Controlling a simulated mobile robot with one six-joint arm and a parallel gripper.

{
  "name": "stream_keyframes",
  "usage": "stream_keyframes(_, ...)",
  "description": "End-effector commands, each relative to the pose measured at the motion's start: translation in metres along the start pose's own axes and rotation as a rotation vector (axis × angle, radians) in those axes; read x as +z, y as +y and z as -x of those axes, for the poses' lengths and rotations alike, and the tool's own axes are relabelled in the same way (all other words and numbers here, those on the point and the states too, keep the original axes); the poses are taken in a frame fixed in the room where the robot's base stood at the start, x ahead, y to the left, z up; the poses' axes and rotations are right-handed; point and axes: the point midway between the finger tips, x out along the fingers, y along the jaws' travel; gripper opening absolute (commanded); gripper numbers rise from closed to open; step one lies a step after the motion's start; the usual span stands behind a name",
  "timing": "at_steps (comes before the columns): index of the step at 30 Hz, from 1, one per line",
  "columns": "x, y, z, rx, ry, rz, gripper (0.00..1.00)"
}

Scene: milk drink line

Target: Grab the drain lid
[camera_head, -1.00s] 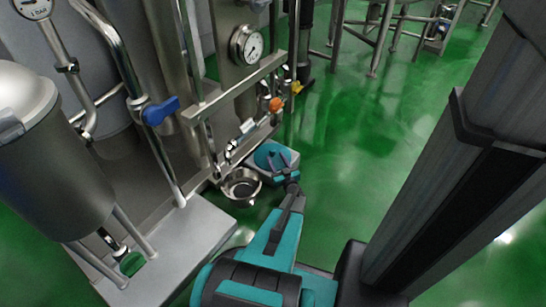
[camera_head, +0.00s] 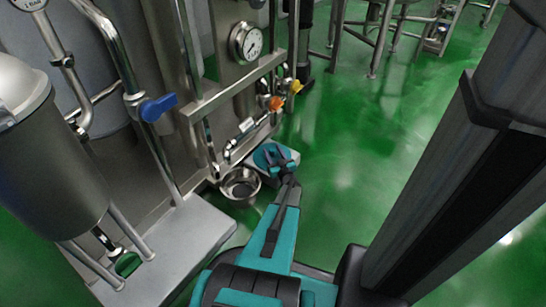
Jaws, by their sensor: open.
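A round steel drain bowl (camera_head: 240,187) with a dark inside sits on the floor at the foot of the steel machine. I cannot make out a separate drain lid for certain; the dark disc inside the bowl may be it. My teal and black arm reaches up from the bottom of the picture. My gripper (camera_head: 270,156) is at its end, open, just behind and to the right of the bowl. The wrist hides part of the area there, and I cannot tell whether the fingers touch anything.
A steel rail (camera_head: 235,85) and pipes with an orange knob (camera_head: 276,103), a yellow handle (camera_head: 296,87) and a blue valve handle (camera_head: 158,107) stand close by. A grey platform (camera_head: 165,255) lies left. Green floor (camera_head: 385,165) is clear to the right.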

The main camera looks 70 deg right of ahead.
Motion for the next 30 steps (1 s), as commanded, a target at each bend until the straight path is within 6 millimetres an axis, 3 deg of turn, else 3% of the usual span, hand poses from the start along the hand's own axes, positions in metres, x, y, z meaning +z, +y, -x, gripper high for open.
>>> stream_keyframes(9, 0.0, -0.0006, 0.0, -0.001, 0.0, 0.0, 0.46)
stream_keyframes(15, 0.0001, -0.0008, 0.0, -0.001, 0.0, 0.0, 0.12)
stream_keyframes(18, -0.0004, -0.0008, -0.0001, -0.001, 0.001, 0.0, 0.0)
stream_keyframes(30, -0.0055, -0.0012, -0.0002, -0.002, 0.001, 0.0, 0.0)
